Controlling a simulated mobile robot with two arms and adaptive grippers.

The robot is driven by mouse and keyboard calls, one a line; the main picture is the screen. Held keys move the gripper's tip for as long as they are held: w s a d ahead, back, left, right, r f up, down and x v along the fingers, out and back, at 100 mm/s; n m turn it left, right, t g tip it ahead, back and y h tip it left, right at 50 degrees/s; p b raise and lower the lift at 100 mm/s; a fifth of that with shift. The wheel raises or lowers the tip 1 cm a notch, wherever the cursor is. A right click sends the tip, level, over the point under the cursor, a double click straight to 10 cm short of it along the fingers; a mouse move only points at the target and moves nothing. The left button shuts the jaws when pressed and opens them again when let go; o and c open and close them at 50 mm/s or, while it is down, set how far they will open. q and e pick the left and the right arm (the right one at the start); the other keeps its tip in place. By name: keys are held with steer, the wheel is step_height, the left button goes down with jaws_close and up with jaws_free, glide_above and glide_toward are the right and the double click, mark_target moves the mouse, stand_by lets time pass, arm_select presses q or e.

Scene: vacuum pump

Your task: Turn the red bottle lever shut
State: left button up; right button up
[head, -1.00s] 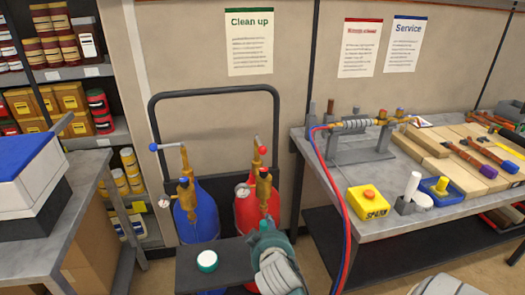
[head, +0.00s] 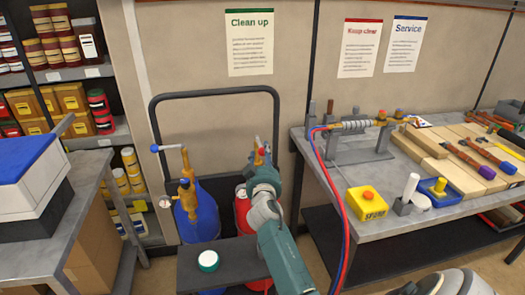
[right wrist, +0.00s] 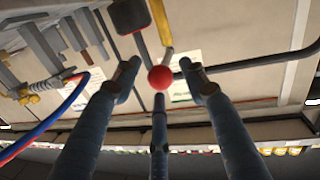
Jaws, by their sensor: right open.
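The red bottle (head: 242,212) stands in a cart, mostly hidden behind my right arm. Its lever's red ball knob (head: 261,152) shows at the top of the valve among my right gripper's fingers. In the right wrist view the red knob (right wrist: 160,78) sits between the fingers, with a short brass-coloured lever arm (right wrist: 167,55) beyond it. My right gripper (head: 257,150) is open, its fingers spread around the knob with gaps at both sides. I cannot tell whether any finger touches it. My left gripper is not in view.
The blue bottle (head: 198,218) with its blue-knobbed lever (head: 154,148) stands just left of the red one. The dark cart frame (head: 215,90) rises behind both. A white-and-green round item (head: 208,260) lies on the front shelf. The workbench (head: 350,176) with red and blue hoses is at the right.

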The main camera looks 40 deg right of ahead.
steer(key=shift+x, duration=1)
jaws_close()
